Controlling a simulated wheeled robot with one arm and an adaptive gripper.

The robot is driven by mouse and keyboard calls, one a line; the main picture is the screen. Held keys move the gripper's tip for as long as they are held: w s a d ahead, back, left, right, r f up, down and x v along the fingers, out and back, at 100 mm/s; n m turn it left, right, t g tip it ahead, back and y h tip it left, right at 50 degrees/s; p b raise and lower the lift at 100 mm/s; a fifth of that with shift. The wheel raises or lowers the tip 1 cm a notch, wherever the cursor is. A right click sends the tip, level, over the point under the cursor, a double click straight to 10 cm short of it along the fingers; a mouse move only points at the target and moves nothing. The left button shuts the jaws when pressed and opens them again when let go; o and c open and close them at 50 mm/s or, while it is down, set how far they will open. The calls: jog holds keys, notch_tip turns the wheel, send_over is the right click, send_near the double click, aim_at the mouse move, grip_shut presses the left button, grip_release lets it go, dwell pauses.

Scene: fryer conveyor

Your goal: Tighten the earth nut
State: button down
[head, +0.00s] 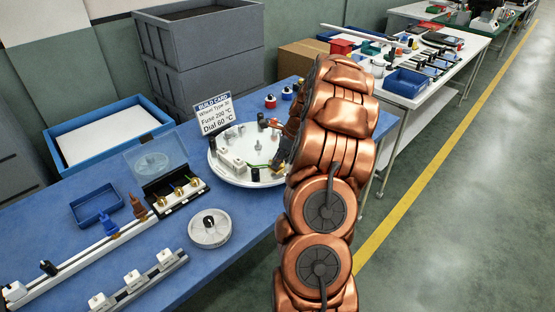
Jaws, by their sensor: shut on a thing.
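A round white base plate (222,172) lies on the blue bench, carrying white blocks, dark posts and thin wires. My arm curls over from the right, and my gripper (277,162) points down at the plate's right side. It is shut on a small part there, which looks like the earth nut. The nut itself is too small and too covered by the fingers to make out. A green-yellow wire (258,147) runs close to the left of my gripper. My arm hides the plate's right edge.
A build card (213,112) stands behind the plate. To the left are an open clear-lidded box (160,172), a round disc with a black knob (209,228), a blue tray (97,205) and white rails. Grey crates (200,70) stand behind. The floor at right is clear.

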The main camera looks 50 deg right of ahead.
jog(key=c, duration=1)
grip_release()
jog(key=shift+c, duration=0.2)
jog(key=v, duration=1.2)
jog(key=shift+a, duration=0.1)
